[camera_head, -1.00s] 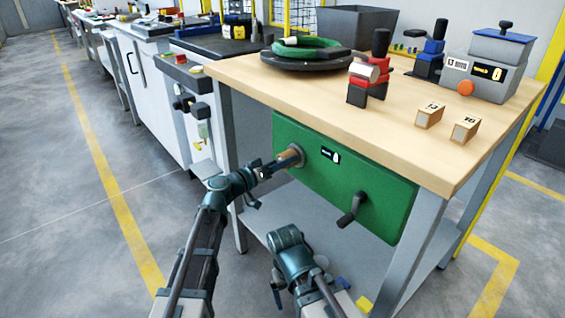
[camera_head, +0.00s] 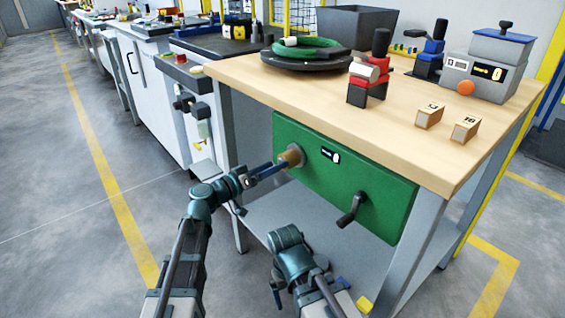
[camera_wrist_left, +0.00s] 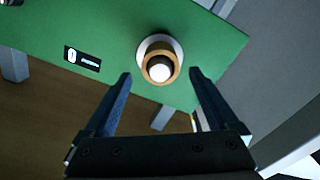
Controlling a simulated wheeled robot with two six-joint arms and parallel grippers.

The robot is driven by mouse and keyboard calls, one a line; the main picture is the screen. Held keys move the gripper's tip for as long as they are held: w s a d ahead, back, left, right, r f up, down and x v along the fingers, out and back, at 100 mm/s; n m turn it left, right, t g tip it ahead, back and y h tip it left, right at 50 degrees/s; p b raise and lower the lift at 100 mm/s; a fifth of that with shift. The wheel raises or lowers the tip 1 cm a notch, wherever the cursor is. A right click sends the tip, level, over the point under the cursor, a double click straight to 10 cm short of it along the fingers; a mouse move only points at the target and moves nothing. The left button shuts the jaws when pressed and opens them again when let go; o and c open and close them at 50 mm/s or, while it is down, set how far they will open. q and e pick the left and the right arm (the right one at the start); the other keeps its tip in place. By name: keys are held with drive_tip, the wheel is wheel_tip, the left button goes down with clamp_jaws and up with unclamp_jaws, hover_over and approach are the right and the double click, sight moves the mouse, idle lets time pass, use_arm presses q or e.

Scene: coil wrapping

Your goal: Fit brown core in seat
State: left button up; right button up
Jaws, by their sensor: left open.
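The brown core (camera_head: 291,156) sits at the round grey seat (camera_head: 302,155) on the left part of the green panel (camera_head: 345,180) at the bench front. In the left wrist view the core (camera_wrist_left: 160,78) shows end-on as a brown ring with a pale centre, inside the light ring of the seat (camera_wrist_left: 150,43). How deep it sits cannot be told. My left gripper (camera_head: 272,170) is in front of the core, and the wrist view shows its two fingers (camera_wrist_left: 160,78) open and apart, with nothing between them. My right arm is low in the head view; its fingertips do not show.
A black crank handle (camera_head: 350,210) sticks out of the green panel at right. The wooden bench top (camera_head: 330,110) holds a green coil (camera_head: 308,46) on a dark disc, a red and black clamp (camera_head: 368,85), two wooden blocks (camera_head: 430,115) and a grey machine (camera_head: 482,70).

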use_arm(q)
drive_tip(key=v, duration=0.8)
drive_tip(key=shift+s+a, duration=0.25)
drive_tip(key=x, duration=1.4)
drive_tip(key=shift+a, duration=0.1)
drive_tip(key=v, duration=1.4)
drive_tip(key=x, duration=1.4)
drive_tip(key=shift+v, duration=2.45)
